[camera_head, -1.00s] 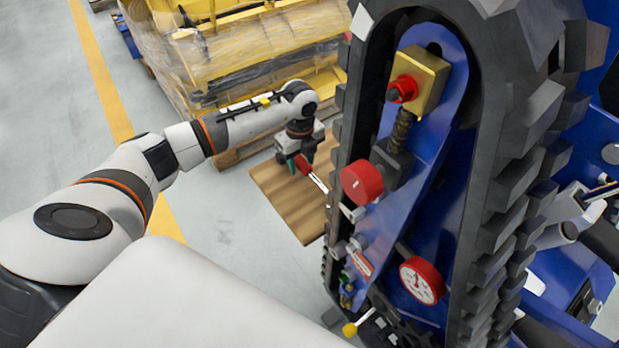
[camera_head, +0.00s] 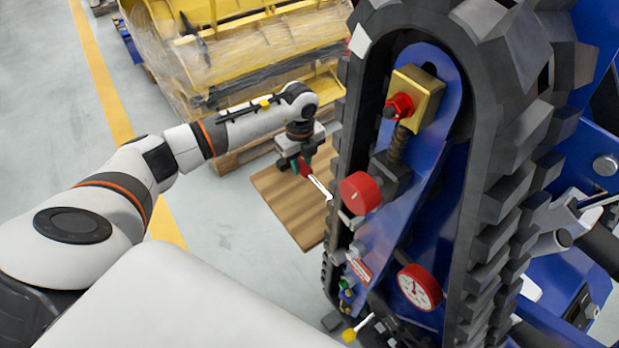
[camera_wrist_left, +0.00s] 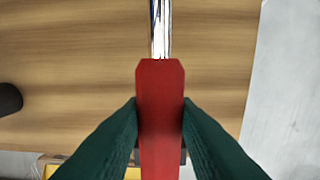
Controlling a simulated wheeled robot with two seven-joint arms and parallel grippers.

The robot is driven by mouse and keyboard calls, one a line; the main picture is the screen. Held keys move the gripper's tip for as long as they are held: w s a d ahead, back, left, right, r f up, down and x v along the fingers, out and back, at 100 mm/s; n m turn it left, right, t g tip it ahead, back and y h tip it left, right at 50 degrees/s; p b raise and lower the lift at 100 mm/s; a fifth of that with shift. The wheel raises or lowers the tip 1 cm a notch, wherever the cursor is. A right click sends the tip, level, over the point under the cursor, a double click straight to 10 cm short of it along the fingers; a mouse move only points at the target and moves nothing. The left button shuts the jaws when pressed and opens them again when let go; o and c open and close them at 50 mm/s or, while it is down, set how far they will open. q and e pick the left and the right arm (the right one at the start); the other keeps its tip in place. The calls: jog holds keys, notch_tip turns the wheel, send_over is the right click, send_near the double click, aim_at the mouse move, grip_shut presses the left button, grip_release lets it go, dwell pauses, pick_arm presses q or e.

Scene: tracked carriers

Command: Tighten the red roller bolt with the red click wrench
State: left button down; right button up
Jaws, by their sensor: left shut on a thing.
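My left gripper (camera_head: 296,163) is shut on the red handle of the click wrench (camera_head: 319,186). In the left wrist view the red handle (camera_wrist_left: 160,110) sits between the two green fingers (camera_wrist_left: 160,128), its metal shaft running up out of view. In the head view the shaft points right and down toward the tracked carrier (camera_head: 490,190). The wrench end is close to the track's edge, left of a round red part (camera_head: 360,193). A smaller red part (camera_head: 399,105) sits on a yellow block above. I cannot tell for certain which is the red roller bolt. My right gripper is not in view.
A wooden board (camera_head: 285,215) lies on the floor beneath the wrench. A wrapped pallet with yellow parts (camera_head: 240,60) stands behind the arm. A red-rimmed gauge (camera_head: 419,287) and a yellow-tipped lever (camera_head: 350,335) are lower on the carrier. Floor at left is clear.

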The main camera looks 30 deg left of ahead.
pick_arm(q)
jog(key=shift+r+p, duration=1.8)
jog(key=shift+r, duration=0.9)
